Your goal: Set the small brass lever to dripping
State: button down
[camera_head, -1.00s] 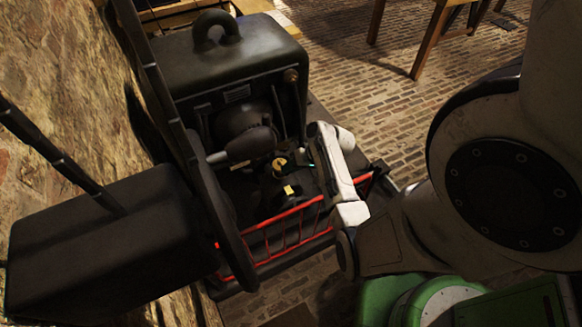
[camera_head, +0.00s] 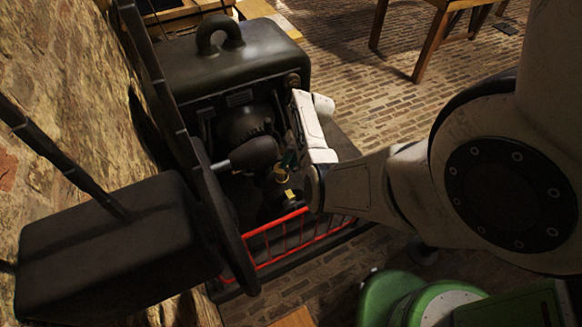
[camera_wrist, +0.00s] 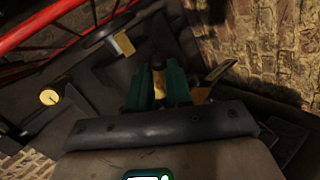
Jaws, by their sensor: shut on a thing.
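In the wrist view, the green fingers of my gripper (camera_wrist: 158,88) are closed around a small upright brass piece, which I take to be the small brass lever (camera_wrist: 159,80). A second brass piece (camera_wrist: 124,43) on a dark round fitting stands apart, up and left of the fingers. In the head view, my gripper (camera_head: 288,161) is low in front of the dark machine (camera_head: 240,62). Brass (camera_head: 281,175) shows just below the fingertips, and another brass piece (camera_head: 289,194) is nearer the red rail. The lever's setting and any markings are too small to read.
The red rail (camera_head: 290,238) runs along the machine's front edge, close below my gripper. A dark rounded handle (camera_head: 254,153) juts out just left of the fingers. A round yellow-faced part (camera_wrist: 48,97) is at the wrist view's left. Brick floor lies to the right.

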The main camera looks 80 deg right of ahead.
jog(key=w+d+g+y+b, duration=0.1)
jog(key=b, duration=0.2)
jog(key=d+m+g+y+b, duration=0.1)
jog(key=y+b, duration=0.1)
jog(key=b, duration=0.1)
jog(key=shift+w+r+g, duration=0.3)
jog(key=shift+w, duration=0.05)
jog(key=y+b, duration=0.1)
jog(key=b, duration=0.2)
jog(key=shift+w+d+m+g+b, duration=0.3)
jog(key=shift+w+m+g+b, duration=0.05)
jog(key=shift+m+g, duration=0.05)
jog(key=shift+y+b, duration=0.3)
jog(key=shift+b, duration=0.05)
jog(key=shift+r+b, duration=0.3)
jog(key=shift+b, duration=0.15)
jog(key=c, duration=1.1)
grip_release()
jog(key=shift+o, duration=0.3)
jog(key=shift+d+r, duration=0.1)
